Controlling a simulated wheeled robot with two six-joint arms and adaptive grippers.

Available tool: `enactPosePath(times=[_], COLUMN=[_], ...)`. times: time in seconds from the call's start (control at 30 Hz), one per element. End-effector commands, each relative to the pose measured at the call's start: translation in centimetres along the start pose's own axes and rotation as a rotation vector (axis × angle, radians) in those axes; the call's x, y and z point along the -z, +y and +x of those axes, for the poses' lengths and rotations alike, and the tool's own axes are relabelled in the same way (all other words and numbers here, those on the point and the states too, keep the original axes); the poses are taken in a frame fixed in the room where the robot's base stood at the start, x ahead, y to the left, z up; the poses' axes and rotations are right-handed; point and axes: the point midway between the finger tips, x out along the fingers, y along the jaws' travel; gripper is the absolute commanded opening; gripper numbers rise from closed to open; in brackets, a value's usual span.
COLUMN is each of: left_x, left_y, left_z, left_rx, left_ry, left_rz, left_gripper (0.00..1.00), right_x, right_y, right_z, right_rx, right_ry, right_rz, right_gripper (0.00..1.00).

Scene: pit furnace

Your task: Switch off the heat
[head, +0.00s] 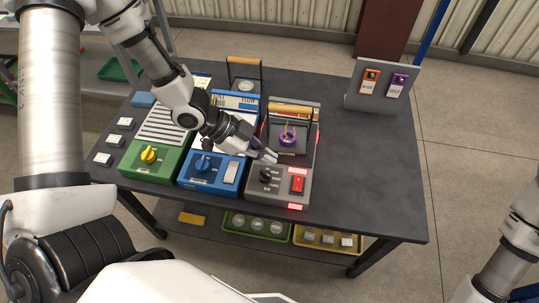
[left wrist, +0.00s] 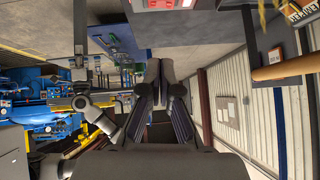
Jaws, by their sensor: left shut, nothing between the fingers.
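The grey furnace unit (head: 283,196) stands at the right of a row of three units on the dark table. Its front panel has a red rocker switch (head: 298,184), a black knob (head: 265,176) and lit red displays. A purple ring-shaped piece (head: 288,133) is in its upper part, under a wooden-handled frame (head: 291,111). My left gripper (head: 271,156) is shut and empty, just above the panel's back edge, behind the knob and switch. Its closed fingers (left wrist: 160,75) also show in the left wrist view. My right arm is at the lower right; its gripper is out of view.
A blue unit (head: 207,171) and a green unit (head: 150,158) with a yellow knob stand to the left. A grey upright board (head: 379,88) with orange and purple tags stands at the back right. The table's right side (head: 375,170) is clear. Trays lie on the lower shelf.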

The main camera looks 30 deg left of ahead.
Motion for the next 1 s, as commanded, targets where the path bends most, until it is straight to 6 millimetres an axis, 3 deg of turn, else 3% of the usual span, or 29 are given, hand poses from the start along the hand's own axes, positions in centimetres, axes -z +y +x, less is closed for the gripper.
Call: enactPosePath(times=[0.1,0.5,0.67,1.0], left_x=[0.1,-0.5,-0.6,-0.4], left_y=[-1.2,-1.2,-1.1,-1.1], left_z=[-0.8,0.3,2.9,10.1], left_rx=[0.001,-0.002,-0.005,-0.005], left_ry=[-0.001,-0.001,-0.004,-0.002], left_rz=[-0.001,0.001,0.003,0.004], left_gripper=[0.0,0.0,0.0,0.0], right_x=[0.0,0.0,0.0,0.0], right_y=[0.0,0.0,0.0,0.0], right_z=[-2.3,-1.6,-0.9,-1.2], right_rx=[0.0,0.0,0.0,0.0], right_ry=[0.001,0.0,0.0,0.001], right_rz=[0.0,0.0,0.0,0.0], right_gripper=[0.0,0.0,0.0,0.0])
